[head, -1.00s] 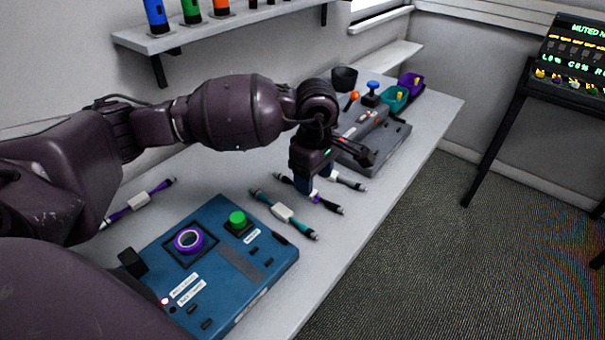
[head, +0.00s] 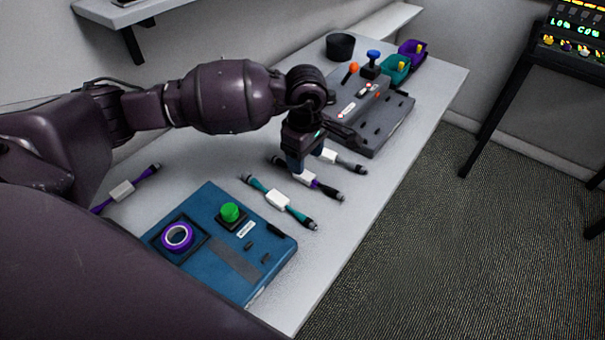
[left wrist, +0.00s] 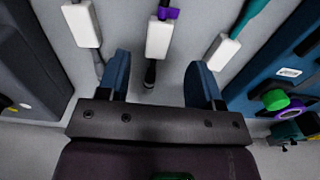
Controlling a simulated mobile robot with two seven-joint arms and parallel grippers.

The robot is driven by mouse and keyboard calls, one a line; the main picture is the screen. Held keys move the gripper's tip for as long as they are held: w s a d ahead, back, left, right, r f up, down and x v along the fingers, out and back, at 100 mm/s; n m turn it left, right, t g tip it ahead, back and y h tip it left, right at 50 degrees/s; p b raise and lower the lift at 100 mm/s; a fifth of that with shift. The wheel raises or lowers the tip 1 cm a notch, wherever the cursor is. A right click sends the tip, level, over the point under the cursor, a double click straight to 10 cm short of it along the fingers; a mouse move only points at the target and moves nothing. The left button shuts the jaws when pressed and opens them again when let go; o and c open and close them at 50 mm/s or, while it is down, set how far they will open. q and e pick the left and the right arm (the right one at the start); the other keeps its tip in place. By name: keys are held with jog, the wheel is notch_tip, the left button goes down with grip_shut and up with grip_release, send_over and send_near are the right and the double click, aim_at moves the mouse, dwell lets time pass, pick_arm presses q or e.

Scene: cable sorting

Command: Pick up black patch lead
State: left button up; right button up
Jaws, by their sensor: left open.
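The black patch lead (head: 328,191), with a white box at its middle and a purple band, lies on the table between the grey lead and the teal lead. In the left wrist view its white box (left wrist: 158,40) and dark end lie between my fingers. My left gripper (head: 305,167) is open above this lead, pointing down, and partly hides it in the head view. In the left wrist view the blue fingers (left wrist: 157,68) stand apart on either side of it, holding nothing. My right gripper is not in view.
The grey lead (head: 348,162) and teal lead (head: 280,201) lie close on either side. A purple lead (head: 122,190) lies farther left. A blue box (head: 235,262) with a green button stands in front, a grey box (head: 385,125) behind. Teal (head: 397,69) and purple (head: 412,52) bins stand at the far end.

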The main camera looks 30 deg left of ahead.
pick_arm(q)
jog(key=shift+w+a+f, duration=0.1)
jog(key=shift+f, duration=1.25)
jog(key=shift+a+f, duration=0.1)
jog(key=shift+f, duration=1.25)
grip_shut()
